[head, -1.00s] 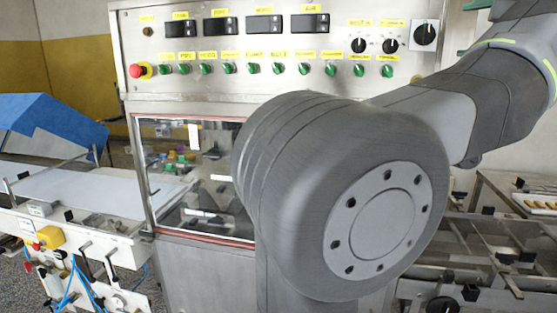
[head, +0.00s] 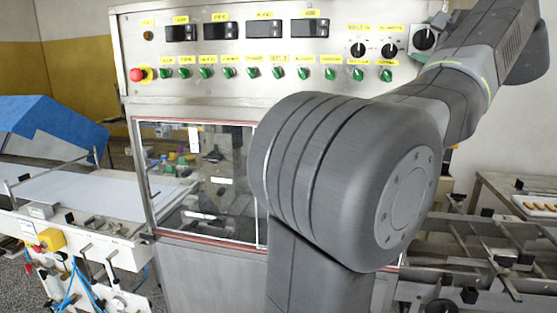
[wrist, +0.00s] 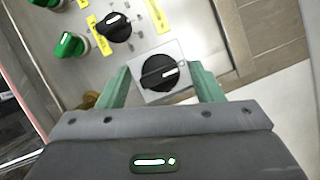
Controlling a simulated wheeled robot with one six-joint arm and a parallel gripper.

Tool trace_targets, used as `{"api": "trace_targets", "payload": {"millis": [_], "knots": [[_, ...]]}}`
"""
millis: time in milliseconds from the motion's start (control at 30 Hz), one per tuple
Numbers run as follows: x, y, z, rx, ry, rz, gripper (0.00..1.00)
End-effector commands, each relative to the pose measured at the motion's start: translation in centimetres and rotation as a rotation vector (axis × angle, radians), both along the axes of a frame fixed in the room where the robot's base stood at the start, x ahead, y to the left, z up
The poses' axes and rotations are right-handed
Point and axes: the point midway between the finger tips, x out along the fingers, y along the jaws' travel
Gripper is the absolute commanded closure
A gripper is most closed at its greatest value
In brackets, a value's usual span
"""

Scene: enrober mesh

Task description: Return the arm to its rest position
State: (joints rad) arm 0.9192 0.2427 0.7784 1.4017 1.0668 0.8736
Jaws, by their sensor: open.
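My gripper (wrist: 160,68) is open and empty in the wrist view, its two green fingers spread apart. A large black rotary knob on a light square plate (wrist: 159,72) shows between the fingers; I cannot tell how far it lies beyond the tips. The same knob (head: 424,39) is at the panel's upper right in the head view, partly beside my arm. My grey arm (head: 350,180) stands bent in front of the machine, its upper links reaching to the upper right. The gripper is mostly hidden behind the arm in the head view.
The control panel (head: 215,77) carries several green knobs, small displays and a red emergency button (head: 137,74). Below is a glazed window (head: 212,185). A white conveyor (head: 90,190) lies left, metal rails (head: 455,235) right, and a tray of brown pieces (head: 538,204) far right.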

Motion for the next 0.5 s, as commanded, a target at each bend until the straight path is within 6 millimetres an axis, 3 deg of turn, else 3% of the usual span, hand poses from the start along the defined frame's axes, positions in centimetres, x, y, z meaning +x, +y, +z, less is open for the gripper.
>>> {"api": "trace_targets", "payload": {"millis": [500], "knots": [[0.01,0.36,0.00,0.687,-0.164,0.002,0.40]]}}
